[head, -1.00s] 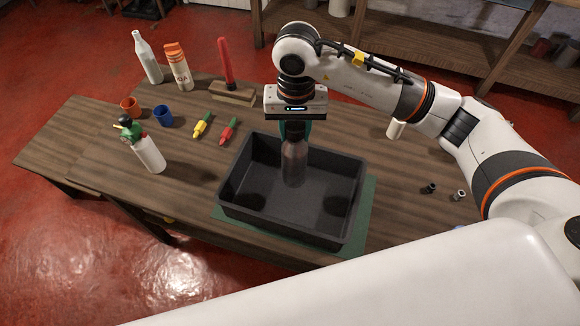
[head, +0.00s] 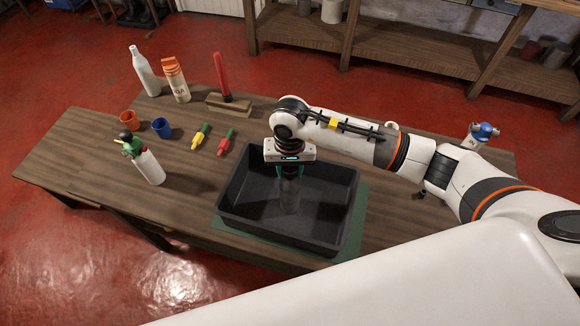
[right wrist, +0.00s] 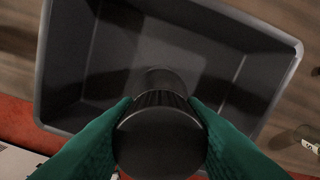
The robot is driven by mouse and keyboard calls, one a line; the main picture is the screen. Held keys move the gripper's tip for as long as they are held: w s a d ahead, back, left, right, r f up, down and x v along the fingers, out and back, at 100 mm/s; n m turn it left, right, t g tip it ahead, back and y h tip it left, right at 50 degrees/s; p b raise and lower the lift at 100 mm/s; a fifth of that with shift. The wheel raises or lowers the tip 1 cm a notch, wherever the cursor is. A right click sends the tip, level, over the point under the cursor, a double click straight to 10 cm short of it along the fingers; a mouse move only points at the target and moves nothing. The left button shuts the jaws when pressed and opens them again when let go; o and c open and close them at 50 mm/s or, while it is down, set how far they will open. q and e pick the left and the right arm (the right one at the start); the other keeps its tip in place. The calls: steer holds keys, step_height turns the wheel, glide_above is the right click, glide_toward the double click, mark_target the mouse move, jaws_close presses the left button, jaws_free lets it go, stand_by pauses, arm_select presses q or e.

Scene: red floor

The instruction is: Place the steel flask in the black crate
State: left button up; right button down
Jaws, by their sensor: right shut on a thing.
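My right gripper (head: 290,172) is shut on the flask's top from above. In the right wrist view the round black cap (right wrist: 160,143) sits between the two green fingers, with the crate (right wrist: 215,50) around and below it. Whether the flask's base touches the crate floor cannot be told. My left gripper is not in view.
The crate stands on a green mat (head: 352,236) on the wooden table. A blue-topped canister (head: 478,136) is behind my right arm.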

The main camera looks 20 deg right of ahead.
steer(key=shift+f+b, duration=0.2)
steer(key=shift+b, duration=0.1)
steer(key=c, duration=0.9)
jaws_free()
steer(key=shift+r, duration=0.1)
steer(key=shift+r+p, duration=0.15)
steer(key=shift+p, duration=0.2)
steer(key=shift+w+r+b, duration=0.1)
steer(key=shift+r+b, duration=0.2)
steer(key=shift+b, duration=0.05)
step_height(320, 180, up, 10)
steer(key=b, duration=0.4)
steer(key=shift+r, duration=0.7)
